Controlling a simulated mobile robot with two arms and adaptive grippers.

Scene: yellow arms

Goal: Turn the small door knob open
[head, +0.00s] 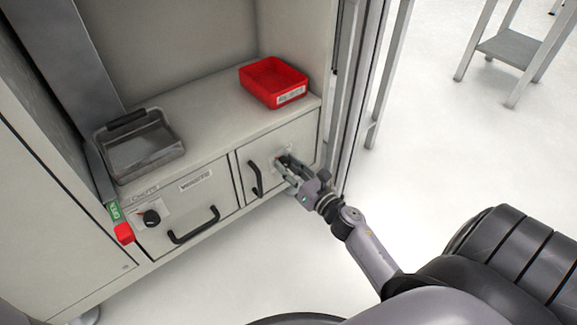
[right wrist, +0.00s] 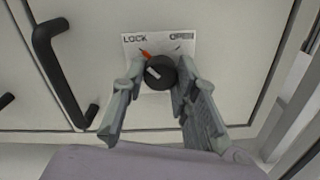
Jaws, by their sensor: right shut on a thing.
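The small door knob (right wrist: 159,72) is round and black with a white mark. It sits on a white plate (right wrist: 132,50) printed LOCK at left and OPEN at right. A small red pointer shows at the knob's upper left, on the LOCK side. My right gripper (right wrist: 158,80) is shut on the knob, one finger on each side. In the head view my right gripper (head: 285,170) reaches the right-hand cabinet door (head: 303,137) and mostly hides the knob. The door is shut, with a black handle (head: 255,180) left of the knob. My left gripper is not in view.
A red bin (head: 272,82) and a grey tray (head: 140,145) stand on the cabinet top. A metal frame post (head: 350,90) stands to the right.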

